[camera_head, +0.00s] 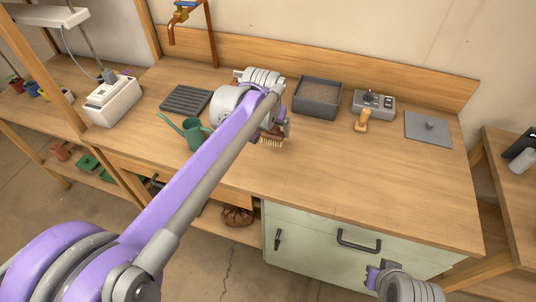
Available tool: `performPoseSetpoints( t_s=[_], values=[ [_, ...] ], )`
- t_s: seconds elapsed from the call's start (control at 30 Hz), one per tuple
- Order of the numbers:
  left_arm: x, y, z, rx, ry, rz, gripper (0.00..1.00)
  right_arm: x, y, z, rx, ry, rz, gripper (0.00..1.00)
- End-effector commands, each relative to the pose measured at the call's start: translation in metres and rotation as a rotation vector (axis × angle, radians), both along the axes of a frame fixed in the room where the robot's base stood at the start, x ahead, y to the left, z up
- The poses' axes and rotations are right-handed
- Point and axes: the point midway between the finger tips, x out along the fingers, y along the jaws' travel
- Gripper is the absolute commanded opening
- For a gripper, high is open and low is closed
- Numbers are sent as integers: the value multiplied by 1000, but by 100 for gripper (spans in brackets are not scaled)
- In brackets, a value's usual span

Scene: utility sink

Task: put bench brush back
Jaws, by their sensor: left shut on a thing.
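My left arm reaches from the lower left over the wooden bench. Its gripper (281,128) is at the middle of the bench, mostly hidden behind my own wrist, and is shut on the bench brush (272,140). The brush shows a dark reddish-brown block with pale bristles pointing down, close to the bench top; I cannot tell whether they touch it. The rest of the brush is hidden. My right gripper (373,279) is at the lower right, in front of the cabinet; its fingers are too small to read.
A green watering can (193,133) and ribbed black tray (186,99) are left. The bench's front right (400,185) is clear.

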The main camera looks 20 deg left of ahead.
Motion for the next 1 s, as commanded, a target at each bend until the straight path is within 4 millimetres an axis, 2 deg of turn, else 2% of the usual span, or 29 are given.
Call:
performPoseSetpoints(
  t_s=[0.1, 0.2, 0.37, 0.6, 1.0],
  values=[
    [0, 0, -25, 0, 0, 0, 26, -1, 0, -3, 0, 1, 0, 0],
    [0, 0, -41, 0, 0, 0, 26, -1, 0, -4, 0, 2, 0, 0],
    [0, 0, -56, 0, 0, 0, 26, -1, 0, -5, 0, 2, 0, 0],
    [0, 0, -86, 0, 0, 0, 26, -2, 0, -8, 0, 4, 0, 0],
    [0, 0, -92, 0, 0, 0, 26, -2, 0, -10, 0, 5, 0, 0]
  ],
)
